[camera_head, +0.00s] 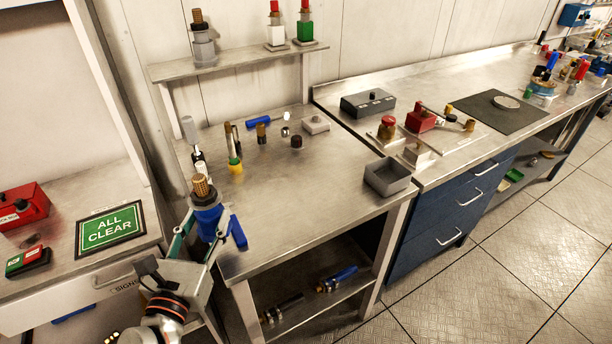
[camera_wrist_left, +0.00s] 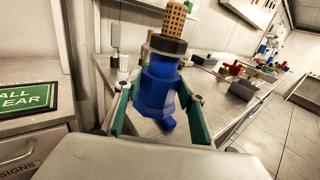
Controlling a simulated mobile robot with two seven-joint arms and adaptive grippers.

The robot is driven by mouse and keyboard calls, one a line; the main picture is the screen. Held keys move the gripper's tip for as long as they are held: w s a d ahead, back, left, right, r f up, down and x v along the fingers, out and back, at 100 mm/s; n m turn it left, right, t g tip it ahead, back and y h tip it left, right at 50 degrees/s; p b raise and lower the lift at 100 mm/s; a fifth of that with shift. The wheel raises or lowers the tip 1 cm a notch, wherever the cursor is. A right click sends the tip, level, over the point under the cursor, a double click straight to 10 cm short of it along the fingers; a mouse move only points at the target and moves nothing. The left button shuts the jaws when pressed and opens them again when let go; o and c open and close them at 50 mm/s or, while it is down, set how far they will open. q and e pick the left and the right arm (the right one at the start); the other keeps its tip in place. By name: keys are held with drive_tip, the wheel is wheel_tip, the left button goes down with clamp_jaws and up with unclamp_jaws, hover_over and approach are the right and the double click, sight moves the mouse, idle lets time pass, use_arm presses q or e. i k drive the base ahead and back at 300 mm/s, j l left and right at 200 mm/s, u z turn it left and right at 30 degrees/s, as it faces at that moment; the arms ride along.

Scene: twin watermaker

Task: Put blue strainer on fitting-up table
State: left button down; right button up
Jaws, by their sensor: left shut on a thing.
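The blue strainer (camera_head: 207,218) has a blue body with a side branch, a dark collar and a tan perforated cylinder on top. My left gripper (camera_head: 209,227) is shut on its body and holds it roughly upright at the front left corner of a steel table (camera_head: 325,185). The left wrist view shows the strainer (camera_wrist_left: 160,88) between the two green-padded fingers of the left gripper (camera_wrist_left: 157,104). Its underside is hidden, so I cannot tell whether it touches anything. My right gripper is not in view.
Small fittings and a blue-handled tool (camera_head: 262,121) stand or lie toward the table's back. A grey open bin (camera_head: 388,178) is at its right edge. The table's front middle is clear. A green ALL CLEAR sign (camera_head: 109,228) lies on the left bench.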

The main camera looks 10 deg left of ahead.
sight(312, 190)
drive_tip(key=i+l, duration=0.1)
drive_tip(key=l, duration=0.5)
drive_tip(key=i+l+u, duration=0.1)
drive_tip(key=l, duration=0.55)
drive_tip(key=i+l, duration=0.15)
drive_tip(key=l, duration=0.45)
